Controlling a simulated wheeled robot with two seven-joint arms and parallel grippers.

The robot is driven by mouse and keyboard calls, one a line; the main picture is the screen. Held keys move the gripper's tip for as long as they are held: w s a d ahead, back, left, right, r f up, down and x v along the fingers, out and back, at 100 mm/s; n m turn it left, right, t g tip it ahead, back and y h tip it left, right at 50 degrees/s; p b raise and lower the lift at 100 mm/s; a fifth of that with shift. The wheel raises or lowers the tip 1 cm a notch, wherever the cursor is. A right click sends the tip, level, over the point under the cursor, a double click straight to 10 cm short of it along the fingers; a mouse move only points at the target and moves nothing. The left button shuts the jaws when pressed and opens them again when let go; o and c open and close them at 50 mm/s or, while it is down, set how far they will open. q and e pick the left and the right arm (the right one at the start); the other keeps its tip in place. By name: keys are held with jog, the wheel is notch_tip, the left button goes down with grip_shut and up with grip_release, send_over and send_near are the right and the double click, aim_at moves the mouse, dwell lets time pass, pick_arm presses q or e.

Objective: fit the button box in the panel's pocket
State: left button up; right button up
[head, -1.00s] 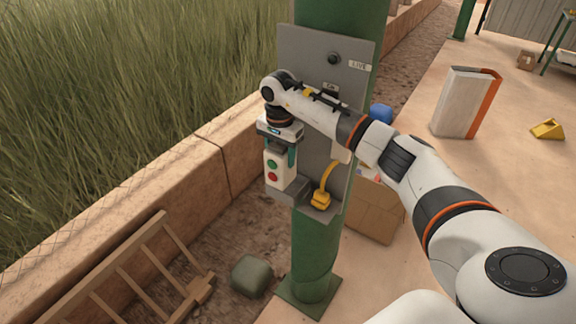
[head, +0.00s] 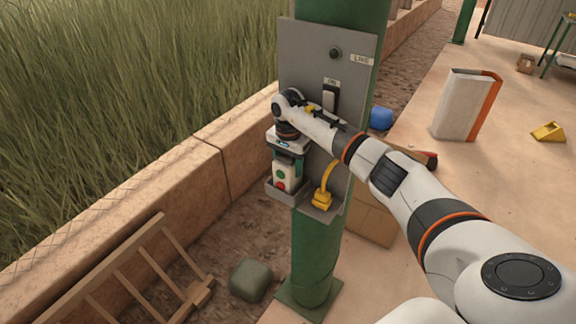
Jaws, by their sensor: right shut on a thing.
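The button box (head: 285,175) is white with a green and a red button. It stands upright with its lower end inside the grey pocket (head: 288,195) at the lower left of the grey panel (head: 305,60). The pocket's front wall hides the box's bottom, so I cannot tell whether it rests on the floor of the pocket. My right gripper (head: 288,161) points down and is shut on the upper part of the box, just above the pocket. My left gripper is not in view.
The panel is fixed to a green post (head: 315,250). A yellow plug with a cable (head: 322,198) sits right of the pocket. An ON switch (head: 330,98) and a black knob (head: 336,53) are above. A wooden ladder (head: 140,275) and a green-grey block (head: 250,279) lie below.

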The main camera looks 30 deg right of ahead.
jog(key=o, duration=0.8)
jog(key=shift+f, duration=0.1)
jog(key=o, duration=0.5)
jog(key=shift+c, duration=0.2)
jog(key=shift+r, duration=0.35)
notch_tip(320, 180, up, 5)
jog(key=p, duration=0.3)
notch_tip(320, 180, up, 7)
jog(key=shift+f, duration=0.15)
